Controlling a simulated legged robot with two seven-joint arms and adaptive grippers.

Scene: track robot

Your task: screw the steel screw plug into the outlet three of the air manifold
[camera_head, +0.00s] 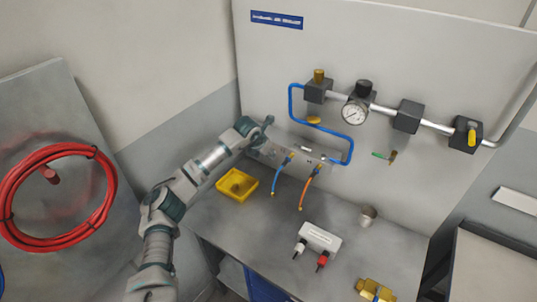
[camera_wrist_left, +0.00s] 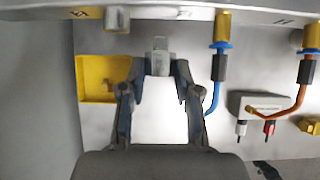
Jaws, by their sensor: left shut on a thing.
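The air manifold (camera_head: 268,153) is a pale metal bar on the wall panel; it crosses the top of the left wrist view (camera_wrist_left: 60,14). My left gripper (camera_head: 267,124) is at its left part. In the left wrist view my left gripper (camera_wrist_left: 160,72) is shut on the steel screw plug (camera_wrist_left: 159,62), a small grey piece pointing toward the manifold. The plug's far end is close to the manifold's edge; I cannot tell whether it touches or enters an outlet. The plug cannot be made out in the head view. My right gripper is not in view.
A blue hose (camera_head: 277,178) and an orange hose (camera_head: 305,190) hang from the manifold, right of the gripper. A yellow tray (camera_head: 237,185) lies on the bench below. A white block (camera_head: 320,238), metal cup (camera_head: 368,216) and brass part (camera_head: 375,290) stand farther right.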

